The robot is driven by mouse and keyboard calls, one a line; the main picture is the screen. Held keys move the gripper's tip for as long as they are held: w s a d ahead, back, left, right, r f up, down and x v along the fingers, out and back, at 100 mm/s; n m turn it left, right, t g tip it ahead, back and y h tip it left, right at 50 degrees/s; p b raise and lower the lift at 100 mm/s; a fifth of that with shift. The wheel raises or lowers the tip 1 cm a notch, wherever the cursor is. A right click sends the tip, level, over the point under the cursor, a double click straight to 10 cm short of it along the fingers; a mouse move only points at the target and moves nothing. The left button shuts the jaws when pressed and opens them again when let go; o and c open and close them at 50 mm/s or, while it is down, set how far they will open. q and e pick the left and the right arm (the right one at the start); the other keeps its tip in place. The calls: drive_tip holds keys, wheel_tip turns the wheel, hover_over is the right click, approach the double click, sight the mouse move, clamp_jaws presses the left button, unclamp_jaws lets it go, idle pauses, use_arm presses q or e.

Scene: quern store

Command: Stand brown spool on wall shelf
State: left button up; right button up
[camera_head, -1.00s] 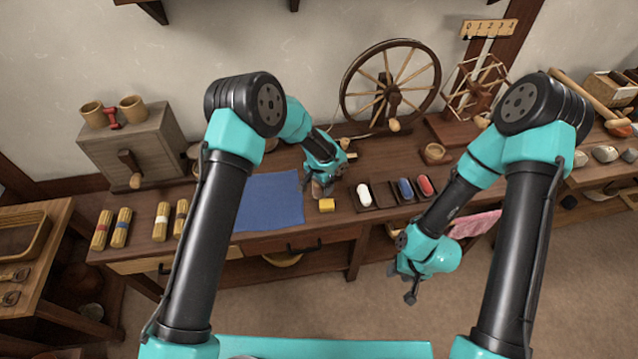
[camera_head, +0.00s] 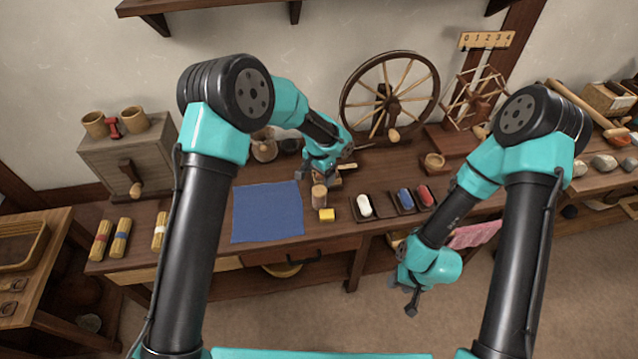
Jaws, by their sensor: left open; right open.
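A small brown cylinder (camera_head: 319,196), which looks like the brown spool, stands upright on the workbench, just behind a yellow block (camera_head: 327,215). My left gripper (camera_head: 333,178) is open, just behind and above the cylinder; I cannot tell whether they touch. The wall shelf (camera_head: 215,5) is a dark wooden board on brackets at the top edge; its upper surface is mostly out of view. My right gripper (camera_head: 412,300) is open and empty, hanging low in front of the bench.
A blue cloth (camera_head: 267,212) lies left of the cylinder. Small trays with white (camera_head: 364,205), blue (camera_head: 405,195) and red (camera_head: 425,194) pieces lie to the right. A spinning wheel (camera_head: 390,97) stands behind. A wooden box (camera_head: 130,160) with cups stands left.

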use_arm(q)
drive_tip(key=shift+r, duration=0.95)
drive_tip(key=shift+o, duration=0.5)
drive_tip(key=shift+d+f, duration=0.1)
drive_tip(key=shift+s+d+f, duration=0.2)
drive_tip(key=s+d+f+m+t+y, duration=0.1)
drive_tip(key=s+d+m+t+y, duration=0.1)
drive_tip(key=d+m+y, duration=0.4)
drive_tip(key=s+d+f+m+t+y, duration=0.2)
drive_tip(key=s+d+m+t+y, duration=0.1)
drive_tip(key=d+m+y, duration=0.3)
drive_tip(key=shift+s+d+f+m+t, duration=0.2)
drive_tip(key=shift+d+f+m+t, duration=0.1)
drive_tip(key=shift+d+m, duration=0.8)
drive_tip(key=shift+a, duration=0.15)
approach(320, 189)
drive_tip(key=x, duration=0.5)
drive_tip(key=shift+a+f, duration=0.15)
